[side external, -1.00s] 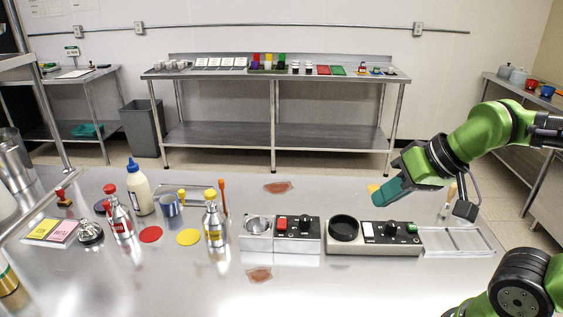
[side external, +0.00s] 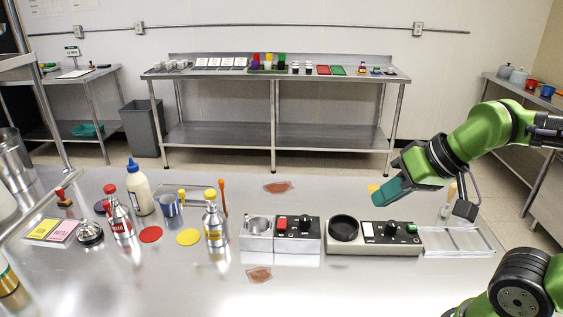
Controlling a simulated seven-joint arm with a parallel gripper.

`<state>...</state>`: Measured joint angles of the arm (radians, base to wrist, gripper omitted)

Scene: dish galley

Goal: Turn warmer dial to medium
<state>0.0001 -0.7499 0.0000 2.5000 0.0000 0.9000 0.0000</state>
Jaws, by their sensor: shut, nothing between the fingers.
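The warmer (side external: 376,247) is a low beige unit with a round black well (side external: 344,228) on its left. Its black top panel carries a white label, a dark dial (side external: 391,229) in the middle and a green switch (side external: 412,229) at the right. The dial's setting is too small to read. My gripper (side external: 380,197), with teal fingers, is shut and empty. It hangs above and behind the panel, pointing down and left, apart from the dial.
A similar unit with a red switch (side external: 282,223) stands just left of the warmer. A clear rack or tray (side external: 458,241) lies to its right. Bottles with red (side external: 118,216) and yellow (side external: 214,222) caps stand farther left.

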